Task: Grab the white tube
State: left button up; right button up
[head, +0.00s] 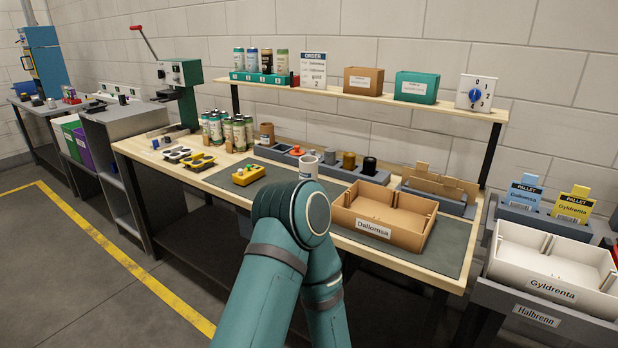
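A white tube-like cylinder (308,168) stands upright on the workbench, just behind the top of my raised teal arm. It is at the front edge of a long grey rack (394,178). Its lower end is close to the arm in the picture, and I cannot tell whether they touch. My arm rises from the bottom middle with its bent joint uppermost. Neither gripper shows in the head view.
The rack holds an orange piece (296,151), a brown cylinder (348,160) and a black cylinder (369,166). A brown divided box (408,227) is right of my arm. A yellow block (248,175) is left. Several cans (227,131) stand behind it.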

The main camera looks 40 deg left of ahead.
aim_at(308, 165)
jog(key=j+z, duration=0.1)
jog(key=z, duration=0.4)
jog(key=j+z, duration=0.35)
jog(key=k+j+z, duration=0.1)
jog(key=j+z, duration=0.25)
jog(key=j, duration=0.2)
jog(key=k+j, duration=0.1)
jog(key=j, duration=0.3)
jog(key=k+j+z, duration=0.15)
jog(key=j, duration=0.25)
jog(key=k+j, duration=0.1)
jog(key=j, duration=0.25)
jog(key=k+j+z, duration=0.15)
jog(key=j, duration=0.25)
jog(key=k+j, duration=0.15)
jog(key=j, duration=0.2)
